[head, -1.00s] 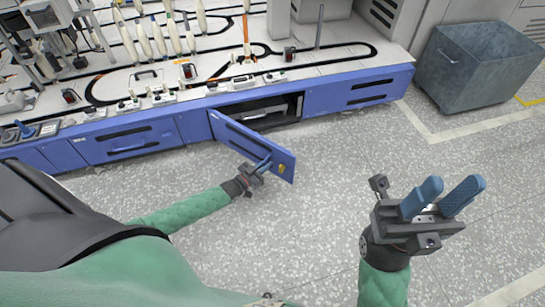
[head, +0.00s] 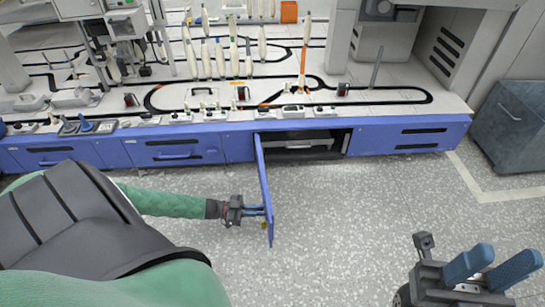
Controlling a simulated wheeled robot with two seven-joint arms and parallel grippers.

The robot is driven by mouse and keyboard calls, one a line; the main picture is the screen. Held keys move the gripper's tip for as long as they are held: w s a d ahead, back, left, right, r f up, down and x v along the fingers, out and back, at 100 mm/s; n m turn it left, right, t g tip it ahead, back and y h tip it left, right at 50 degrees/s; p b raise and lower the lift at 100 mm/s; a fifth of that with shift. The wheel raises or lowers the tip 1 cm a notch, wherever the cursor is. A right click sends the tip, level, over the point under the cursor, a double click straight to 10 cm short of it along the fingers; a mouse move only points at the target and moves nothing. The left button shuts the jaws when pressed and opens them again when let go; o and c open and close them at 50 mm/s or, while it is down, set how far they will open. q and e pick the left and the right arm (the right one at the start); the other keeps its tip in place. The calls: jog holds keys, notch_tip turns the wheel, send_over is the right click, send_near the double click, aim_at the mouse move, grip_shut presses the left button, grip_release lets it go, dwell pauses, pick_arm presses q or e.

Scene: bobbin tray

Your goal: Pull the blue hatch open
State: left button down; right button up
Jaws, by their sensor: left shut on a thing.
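The blue hatch (head: 263,188) is a door in the machine's blue lower front, in the middle of the head view. It is swung far out from its opening (head: 300,145), nearly edge-on to me, hinged at its left side. My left gripper (head: 262,210) reaches in from the left and is shut at the hatch's free end; the exact grip on its handle is partly hidden. My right gripper (head: 492,268) is at the lower right, away from the hatch, with its two blue fingers spread apart and empty.
The white machine top (head: 200,98) carries a black track, several bobbins and small devices. Blue panels flank the opening. A grey metal bin (head: 510,130) stands at the right. The speckled floor (head: 350,215) right of the hatch is clear.

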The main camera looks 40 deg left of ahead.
pick_arm(q)
jog(key=s+a+m+g+h, duration=0.1)
jog(key=s+a+g, duration=0.1)
jog(key=s+a, duration=0.3)
jog(key=shift+s+a+m, duration=0.25)
jog(key=shift+a+m, duration=0.15)
jog(key=shift+a, duration=1.2)
jog(key=c, duration=1.8)
grip_release()
jog(key=shift+c, duration=0.2)
jog(key=shift+a, duration=0.1)
jog(key=p+v, duration=0.1)
jog(key=v, duration=0.6)
jog(key=shift+a, duration=0.35)
jog(key=shift+f, duration=0.1)
